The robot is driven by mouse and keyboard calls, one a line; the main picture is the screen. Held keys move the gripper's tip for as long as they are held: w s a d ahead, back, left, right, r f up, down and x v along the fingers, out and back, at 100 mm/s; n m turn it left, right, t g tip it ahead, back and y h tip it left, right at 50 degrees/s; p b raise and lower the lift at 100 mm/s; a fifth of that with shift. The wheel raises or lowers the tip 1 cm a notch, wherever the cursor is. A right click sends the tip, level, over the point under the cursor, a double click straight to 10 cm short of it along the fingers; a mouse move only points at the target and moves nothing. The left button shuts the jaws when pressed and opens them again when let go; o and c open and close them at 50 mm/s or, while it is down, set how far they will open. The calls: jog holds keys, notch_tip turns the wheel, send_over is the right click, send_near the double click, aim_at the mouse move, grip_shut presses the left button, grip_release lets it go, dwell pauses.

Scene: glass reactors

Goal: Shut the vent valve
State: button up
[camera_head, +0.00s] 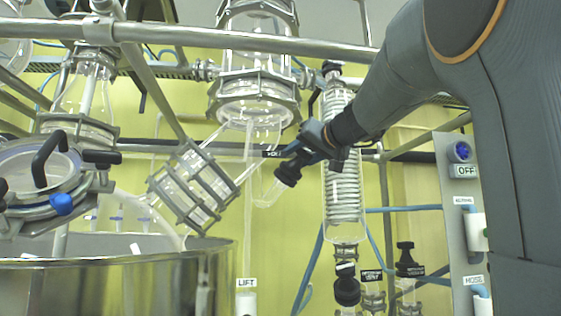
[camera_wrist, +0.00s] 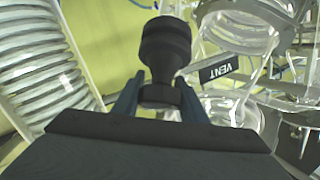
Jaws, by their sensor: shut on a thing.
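The vent valve's black knob (camera_wrist: 165,48) stands in the middle of the wrist view. A black label reading VENT (camera_wrist: 219,70) is just to its right. In the head view the knob (camera_head: 287,174) sits at the top of a slanted clear glass side arm (camera_head: 270,192). My gripper (camera_wrist: 159,97) has its two blue-grey fingers on either side of the knob's narrower lower part, shut on it. In the head view my gripper (camera_head: 298,160) reaches the knob from the upper right. The valve's inner stem is too small to judge.
A coiled glass condenser (camera_head: 342,175) stands close behind and right of my gripper; its coil (camera_wrist: 45,65) fills the left of the wrist view. A caged glass vessel (camera_head: 195,187) is left. A metal rail (camera_head: 240,43) crosses above. A steel vat (camera_head: 120,285) is lower left.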

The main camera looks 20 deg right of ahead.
jog(key=shift+s+d+r+m+g+h+p, duration=0.1)
jog(key=shift+m+g+h+p, duration=0.15)
jog(key=shift+m+h+p, duration=0.55)
jog(key=shift+d+m+g+h+p, duration=0.1)
jog(key=shift+m+g+h+p, duration=0.2)
jog(key=shift+m+p, duration=0.85)
jog(key=shift+d+m+h+p, duration=0.1)
jog(key=shift+m+h+p, duration=0.25)
jog(key=shift+p, duration=0.75)
jog(key=shift+f+g+h, duration=0.25)
jog(key=shift+f, duration=0.05)
jog(key=o, duration=1.1)
jog(key=shift+c, duration=0.2)
